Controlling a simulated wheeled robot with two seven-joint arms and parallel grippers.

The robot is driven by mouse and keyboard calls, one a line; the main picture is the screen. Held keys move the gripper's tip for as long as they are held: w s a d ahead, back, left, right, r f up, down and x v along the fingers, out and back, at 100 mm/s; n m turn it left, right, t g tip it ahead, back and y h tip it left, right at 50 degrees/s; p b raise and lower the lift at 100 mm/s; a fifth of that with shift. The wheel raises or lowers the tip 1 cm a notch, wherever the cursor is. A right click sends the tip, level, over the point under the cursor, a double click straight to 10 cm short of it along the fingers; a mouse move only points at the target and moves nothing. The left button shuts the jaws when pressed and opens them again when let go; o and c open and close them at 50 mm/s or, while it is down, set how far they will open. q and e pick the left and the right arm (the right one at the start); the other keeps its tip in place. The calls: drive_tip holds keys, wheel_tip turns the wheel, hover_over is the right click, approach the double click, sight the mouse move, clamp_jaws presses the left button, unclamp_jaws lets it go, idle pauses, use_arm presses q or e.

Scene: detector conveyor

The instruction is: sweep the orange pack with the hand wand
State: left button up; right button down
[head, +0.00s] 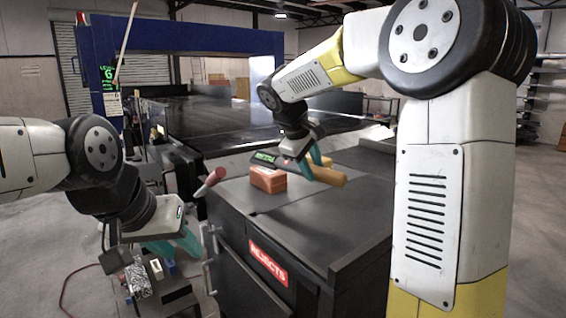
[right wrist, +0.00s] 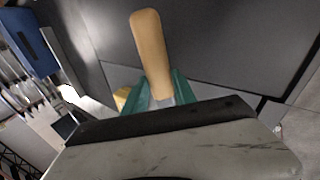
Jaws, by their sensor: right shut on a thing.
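The orange pack (head: 268,181) lies on the dark top of the rejects cabinet in the head view. The hand wand (head: 264,158) has a dark head with a lit green display and a tan handle. Its head is just above and behind the pack in the picture; I cannot tell whether they touch. My right gripper (head: 316,164) is shut on the wand, to the right of the pack. In the right wrist view the tan handle (right wrist: 152,55) sticks out past the teal fingers (right wrist: 158,93). My left gripper (head: 176,246) hangs left of the cabinet, away from the pack; its opening is unclear.
The dark cabinet (head: 330,230) carries a red REJECTS label (head: 267,262). A red-tipped stick (head: 210,182) stands at its left corner. A small stand with loose items (head: 152,275) is at lower left. A blue scanner arch (head: 190,38) spans the conveyor behind.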

idle(0.8)
drive_tip(key=shift+r, duration=3.05)
